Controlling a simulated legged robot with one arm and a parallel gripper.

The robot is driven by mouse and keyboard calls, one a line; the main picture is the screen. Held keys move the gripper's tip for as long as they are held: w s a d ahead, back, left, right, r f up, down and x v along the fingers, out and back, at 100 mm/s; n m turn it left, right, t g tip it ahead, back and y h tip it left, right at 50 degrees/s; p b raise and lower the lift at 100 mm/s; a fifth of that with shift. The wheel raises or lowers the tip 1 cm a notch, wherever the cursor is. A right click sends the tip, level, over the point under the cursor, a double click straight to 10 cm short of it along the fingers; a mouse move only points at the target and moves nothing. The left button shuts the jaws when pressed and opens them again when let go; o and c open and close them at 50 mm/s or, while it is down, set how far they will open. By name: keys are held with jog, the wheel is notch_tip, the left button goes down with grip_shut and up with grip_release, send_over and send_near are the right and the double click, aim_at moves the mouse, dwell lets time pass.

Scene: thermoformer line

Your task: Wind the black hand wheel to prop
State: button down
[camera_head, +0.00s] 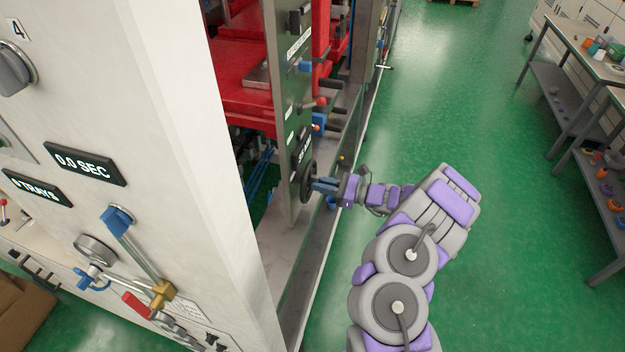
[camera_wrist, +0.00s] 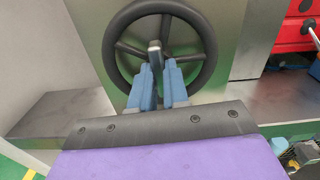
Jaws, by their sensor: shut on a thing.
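The black hand wheel (camera_head: 307,181) is mounted on a grey upright panel of the machine. In the wrist view the wheel (camera_wrist: 206,72) faces me, with spokes and a small handle knob (camera_wrist: 154,54) standing out near its middle. My gripper (camera_head: 318,185) is at the wheel from its right side in the head view. In the wrist view its blue fingers (camera_wrist: 160,80) are closed on the handle knob, in front of the wheel. The fingers hide part of the lower wheel and its hub.
Above the wheel the panel (camera_head: 294,95) carries several levers, knobs and labels. A white cabinet (camera_head: 180,150) with displays and valves stands at left. Red machine parts (camera_head: 240,85) lie behind. Green floor (camera_head: 480,140) is open at right, with a bench (camera_head: 570,60) at the far right.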

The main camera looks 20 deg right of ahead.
jog(key=shift+m+p, duration=0.8)
jog(key=shift+m, duration=0.3)
jog(key=shift+r, duration=0.1)
jog(key=shift+m+p, duration=0.9)
jog(key=shift+m, duration=0.5)
jog(key=shift+m+p, duration=0.7)
jog(key=shift+m, duration=0.7)
